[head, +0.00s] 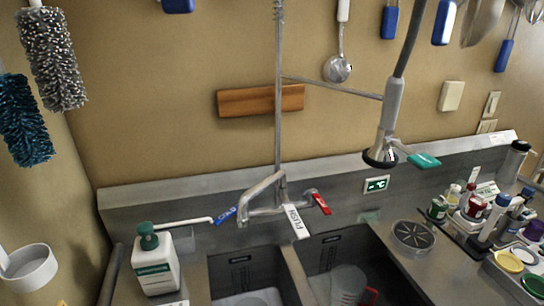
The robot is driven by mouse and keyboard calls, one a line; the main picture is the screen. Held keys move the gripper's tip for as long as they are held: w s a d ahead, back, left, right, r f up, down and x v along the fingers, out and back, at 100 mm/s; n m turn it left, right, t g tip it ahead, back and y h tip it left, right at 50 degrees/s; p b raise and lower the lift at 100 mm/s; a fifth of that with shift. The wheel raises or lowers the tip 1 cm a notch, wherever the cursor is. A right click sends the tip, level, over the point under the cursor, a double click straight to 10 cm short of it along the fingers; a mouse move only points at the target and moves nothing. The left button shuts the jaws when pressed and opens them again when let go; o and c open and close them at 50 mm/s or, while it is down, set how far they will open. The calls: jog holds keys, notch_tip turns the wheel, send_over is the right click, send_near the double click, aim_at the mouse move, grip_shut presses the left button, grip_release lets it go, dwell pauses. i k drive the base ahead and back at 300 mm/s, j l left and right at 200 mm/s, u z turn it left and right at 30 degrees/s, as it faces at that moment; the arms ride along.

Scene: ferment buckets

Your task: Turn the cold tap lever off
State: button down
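The cold tap lever (225,215) is the short blue handle on the left side of the metal mixer tap (264,205). It slants down and to the left, away from the tap body. The hot lever (321,204) is red, on the right side, and slants down and to the right. A white label reading PUSH (296,221) hangs at the front between them. I cannot make out any running water. My gripper is not in view.
Two sink basins (330,245) lie below the tap; a clear jug (347,284) stands in the right one. A white bottle with a green cap (155,262) stands left. A spray hose head (385,140) hangs right of the tap. Bottles crowd the right counter.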

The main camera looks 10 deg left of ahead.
aim_at(228, 214)
jog(key=l+u, duration=0.1)
jog(key=u, duration=0.65)
jog(key=i+l, duration=0.05)
